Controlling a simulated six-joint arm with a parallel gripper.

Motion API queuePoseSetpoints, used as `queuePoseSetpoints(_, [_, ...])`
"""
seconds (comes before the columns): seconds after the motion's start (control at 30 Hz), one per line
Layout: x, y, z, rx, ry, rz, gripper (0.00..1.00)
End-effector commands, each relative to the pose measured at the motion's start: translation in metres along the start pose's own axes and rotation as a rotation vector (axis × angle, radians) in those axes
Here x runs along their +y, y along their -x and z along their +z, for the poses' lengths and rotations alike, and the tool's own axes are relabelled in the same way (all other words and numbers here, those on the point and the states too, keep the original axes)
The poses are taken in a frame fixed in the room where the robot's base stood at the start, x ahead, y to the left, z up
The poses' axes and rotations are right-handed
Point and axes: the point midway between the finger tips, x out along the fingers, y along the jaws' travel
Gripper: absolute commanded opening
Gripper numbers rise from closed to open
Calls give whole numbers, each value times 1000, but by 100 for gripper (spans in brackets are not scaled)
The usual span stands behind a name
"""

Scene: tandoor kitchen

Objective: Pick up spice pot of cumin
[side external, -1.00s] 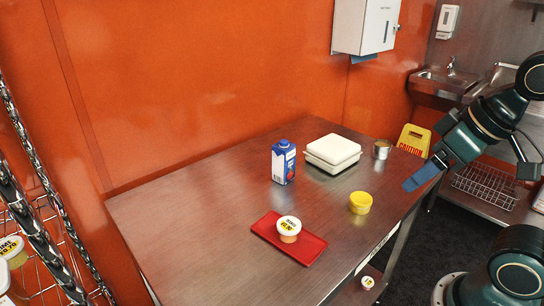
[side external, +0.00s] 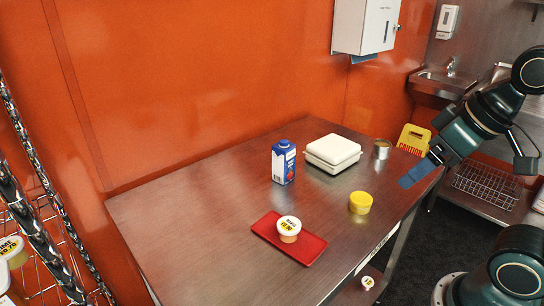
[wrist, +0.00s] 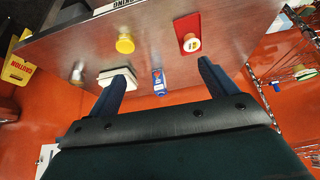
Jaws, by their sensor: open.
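A yellow-lidded pot (side external: 360,202) stands upright near the table's right edge; it also shows in the wrist view (wrist: 125,44). A white-lidded tub with a yellow label (side external: 289,229) stands on a red tray (side external: 312,249); the tub also shows in the wrist view (wrist: 191,44). No label reads clearly enough to tell which pot is cumin. My gripper (side external: 418,173) hangs in the air beyond the table's right edge, apart from both pots. In the wrist view its jaws (wrist: 162,72) are spread wide with nothing held between them.
A blue carton (side external: 284,162), a white lidded box (side external: 332,153) and a small metal tin (side external: 382,149) stand toward the back of the steel table (side external: 190,225). An orange wall borders the back. The table's left part is clear. A yellow caution sign (side external: 414,139) is behind the gripper.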

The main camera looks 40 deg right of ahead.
Motion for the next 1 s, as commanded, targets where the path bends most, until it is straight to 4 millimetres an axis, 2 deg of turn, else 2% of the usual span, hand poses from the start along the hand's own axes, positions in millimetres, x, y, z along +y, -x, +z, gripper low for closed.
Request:
queuePoseSetpoints(0.17, [7, 4, -24, -24, -78, 17, 85])
queuePoseSetpoints(0.47, [34, 6, -90, -82, -313, 68, 85])
queuePoseSetpoints(0.77, [78, -8, -154, -138, -564, 125, 85])
queuePoseSetpoints(1.0, [123, -28, -196, -177, -766, 173, 85])
